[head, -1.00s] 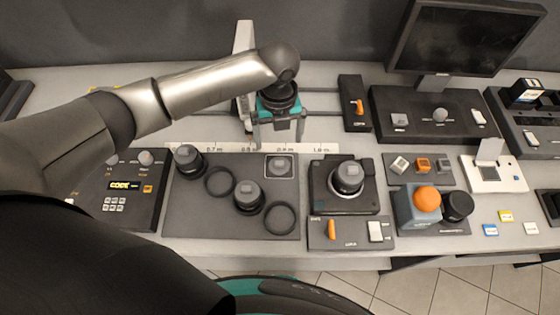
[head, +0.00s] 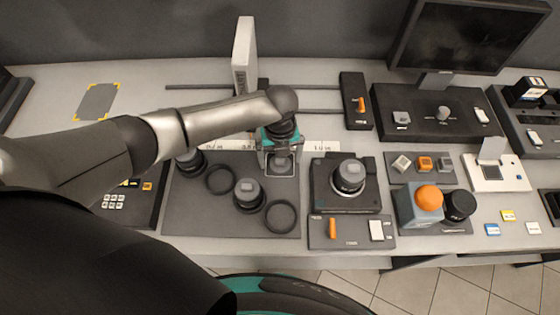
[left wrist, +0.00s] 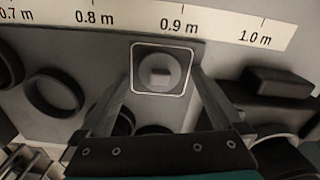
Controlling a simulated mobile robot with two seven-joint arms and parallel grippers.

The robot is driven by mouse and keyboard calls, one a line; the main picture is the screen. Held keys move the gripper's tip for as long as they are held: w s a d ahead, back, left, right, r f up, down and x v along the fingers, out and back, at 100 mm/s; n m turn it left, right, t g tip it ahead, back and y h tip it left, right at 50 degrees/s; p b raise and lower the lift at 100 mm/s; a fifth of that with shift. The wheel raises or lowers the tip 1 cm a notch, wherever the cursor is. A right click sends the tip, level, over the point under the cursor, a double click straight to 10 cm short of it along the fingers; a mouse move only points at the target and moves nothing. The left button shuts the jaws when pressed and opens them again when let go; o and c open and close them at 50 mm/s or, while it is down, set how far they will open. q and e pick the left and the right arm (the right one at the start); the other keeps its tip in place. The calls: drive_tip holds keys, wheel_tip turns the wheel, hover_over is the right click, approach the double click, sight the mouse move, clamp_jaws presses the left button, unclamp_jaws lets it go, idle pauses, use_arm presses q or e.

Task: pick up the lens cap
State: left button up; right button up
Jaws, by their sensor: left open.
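The lens cap (left wrist: 160,72) is a round grey disc with a small raised block in its middle. It lies inside a white square outline on the dark mat (head: 190,213), and shows partly below my gripper in the head view (head: 281,162). My left gripper (head: 281,168) is open above the cap, pointing down. In the left wrist view its fingers (left wrist: 161,84) stand on either side of the outlined square, with nothing between them held. Their height above the cap is hard to tell. My right gripper is not in view.
Lenses (head: 249,194) and dark rings (head: 280,217) share the mat, close to the cap. A ruler strip (head: 325,146) runs behind it. A black device with a lens (head: 348,178) stands to the right. A white upright box (head: 244,55) stands behind.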

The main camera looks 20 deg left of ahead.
use_arm(q)
drive_tip(key=c, duration=1.3)
